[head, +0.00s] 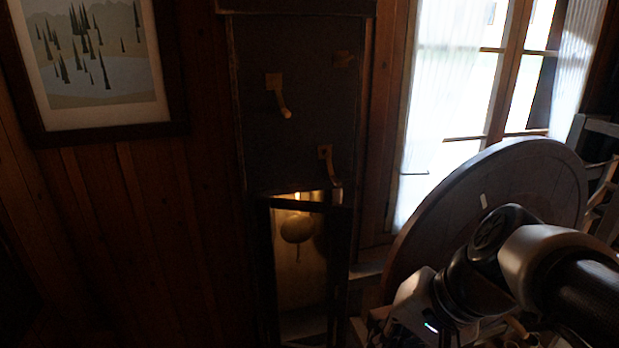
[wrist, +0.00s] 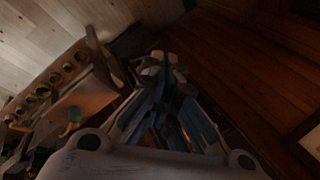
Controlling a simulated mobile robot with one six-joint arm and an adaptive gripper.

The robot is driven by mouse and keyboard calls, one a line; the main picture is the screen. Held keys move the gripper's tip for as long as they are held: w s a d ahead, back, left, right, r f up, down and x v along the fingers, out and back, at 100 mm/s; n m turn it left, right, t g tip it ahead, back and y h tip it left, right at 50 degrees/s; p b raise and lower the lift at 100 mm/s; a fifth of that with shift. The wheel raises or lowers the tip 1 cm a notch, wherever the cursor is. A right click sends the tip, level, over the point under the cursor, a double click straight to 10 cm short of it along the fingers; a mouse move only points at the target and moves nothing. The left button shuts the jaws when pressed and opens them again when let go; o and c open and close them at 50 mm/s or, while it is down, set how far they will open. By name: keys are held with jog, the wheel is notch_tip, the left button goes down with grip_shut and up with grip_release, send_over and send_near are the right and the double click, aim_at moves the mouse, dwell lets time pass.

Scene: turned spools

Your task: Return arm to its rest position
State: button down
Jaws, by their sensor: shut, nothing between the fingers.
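My gripper (wrist: 163,62) shows in the wrist view, with its fingers drawn together and nothing visible between them. It hangs clear of the surfaces around it, as far as I can tell. My arm (head: 500,262) is folded at the lower right of the head view, in front of a round dark wooden disc. The gripper itself cannot be made out in the head view.
The dark wooden disc (head: 490,185) stands tilted by the bright window (head: 465,90). A tall dark cabinet (head: 300,130) has brass-coloured hooks and a lit opening with a hanging round piece (head: 297,229). A framed picture (head: 95,60) hangs left. A wooden rack (wrist: 85,97) with round holes lies left of my gripper.

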jog(key=s+d+f+n+h+b, duration=0.1)
jog(key=s+f+n+b, duration=0.1)
jog(key=f+b, duration=0.6)
jog(key=s+d+f+n+h+b, duration=0.1)
jog(key=s+f+h+b, duration=0.1)
jog(key=s+f+b, duration=0.3)
jog(key=s+d+f+n+t+h+b, duration=0.1)
jog(key=s+f+b, duration=0.3)
jog(key=f+b, duration=0.8)
notch_tip(320, 180, down, 3)
jog(key=shift+d+r+n+b, duration=0.1)
jog(key=shift+d+n+b, duration=0.2)
jog(key=shift+n, duration=0.5)
jog(key=shift+a, duration=0.1)
jog(key=c, duration=2.3)
grip_release()
